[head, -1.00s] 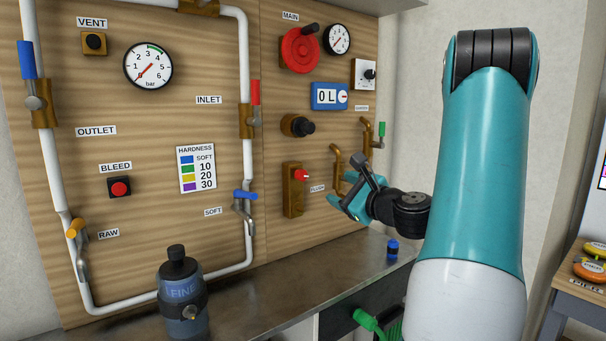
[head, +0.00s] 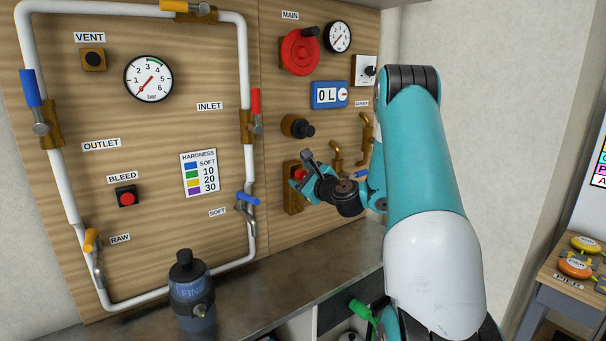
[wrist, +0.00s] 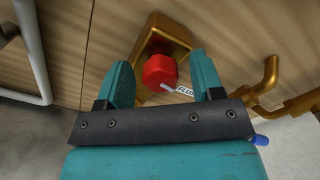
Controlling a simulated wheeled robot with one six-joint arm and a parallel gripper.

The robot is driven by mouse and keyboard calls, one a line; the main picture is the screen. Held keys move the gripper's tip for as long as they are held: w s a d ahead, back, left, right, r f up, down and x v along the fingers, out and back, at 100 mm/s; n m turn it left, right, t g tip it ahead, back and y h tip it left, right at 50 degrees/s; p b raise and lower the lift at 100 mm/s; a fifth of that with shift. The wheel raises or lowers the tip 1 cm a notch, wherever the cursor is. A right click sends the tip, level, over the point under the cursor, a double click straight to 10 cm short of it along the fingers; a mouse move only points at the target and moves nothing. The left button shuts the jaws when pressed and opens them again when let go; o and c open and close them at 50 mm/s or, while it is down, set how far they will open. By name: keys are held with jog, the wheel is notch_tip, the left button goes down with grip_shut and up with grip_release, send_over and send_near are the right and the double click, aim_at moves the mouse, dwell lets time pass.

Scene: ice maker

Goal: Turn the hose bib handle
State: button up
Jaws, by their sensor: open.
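Bent brass taps stand on the right part of the panel: one (head: 337,160) beside the red knob, another (head: 366,130) under a small label. A blue lever (head: 361,174) shows low by the taps; it also appears at the right in the wrist view (wrist: 260,140), near a brass pipe (wrist: 268,78). I cannot tell for certain which handle is the hose bib's. A red knob (wrist: 160,70) on a brass body (wrist: 168,33) sits beside a partly hidden label. My gripper (wrist: 161,66) is open and empty, its fingers either side of the knob in the wrist view; contact is unclear.
A black knob (head: 298,127) and a blue meter (head: 329,95) sit above my gripper. A blue filter bottle (head: 191,290) stands on the metal counter (head: 270,275). White pipes (head: 247,65) run along the panel at the left.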

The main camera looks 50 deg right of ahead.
jog(key=c, duration=0.9)
